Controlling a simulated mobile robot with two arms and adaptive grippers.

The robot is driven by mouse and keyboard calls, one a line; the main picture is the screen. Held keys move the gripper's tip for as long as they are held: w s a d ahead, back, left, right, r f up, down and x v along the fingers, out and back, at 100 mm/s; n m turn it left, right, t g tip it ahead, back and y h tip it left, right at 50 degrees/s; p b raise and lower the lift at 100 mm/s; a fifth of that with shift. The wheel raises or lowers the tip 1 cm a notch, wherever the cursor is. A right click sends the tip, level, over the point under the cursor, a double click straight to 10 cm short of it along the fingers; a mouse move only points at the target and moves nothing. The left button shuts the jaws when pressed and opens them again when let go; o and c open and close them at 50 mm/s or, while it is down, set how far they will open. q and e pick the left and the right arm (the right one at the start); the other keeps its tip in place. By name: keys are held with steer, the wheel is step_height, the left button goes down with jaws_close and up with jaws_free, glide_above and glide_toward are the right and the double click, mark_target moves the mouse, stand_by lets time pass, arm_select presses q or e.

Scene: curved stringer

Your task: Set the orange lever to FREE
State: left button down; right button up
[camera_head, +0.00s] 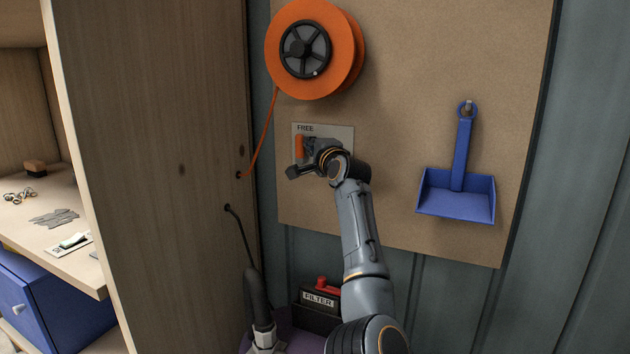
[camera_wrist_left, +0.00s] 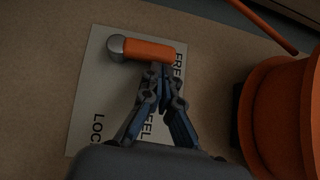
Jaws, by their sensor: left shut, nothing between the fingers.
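The orange lever (camera_head: 299,148) is on a pale label plate (camera_head: 345,131) on the brown board. In the head view it stands upright, its upper end just below the word FREE. In the left wrist view the lever (camera_wrist_left: 148,51) runs from a grey round pivot (camera_wrist_left: 115,46) towards FREE; LOC and EEL also show, partly covered. My left gripper (camera_head: 309,146) is beside the lever, on its right in the head view. Its shut, empty fingertips (camera_wrist_left: 160,70) are at the lever's side near the FREE end; I cannot tell whether they touch.
An orange reel (camera_head: 345,50) hangs above the plate, its orange cord running down to the wooden panel (camera_head: 170,200). A blue dustpan (camera_head: 457,190) hangs to the right. The board between plate and dustpan is clear.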

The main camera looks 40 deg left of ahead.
arm_select(q)
steer(key=shift+r, duration=0.1)
stand_by(0.4)
steer(key=v, duration=0.7)
steer(key=shift+d, duration=0.2)
steer(key=shift+s, duration=0.15)
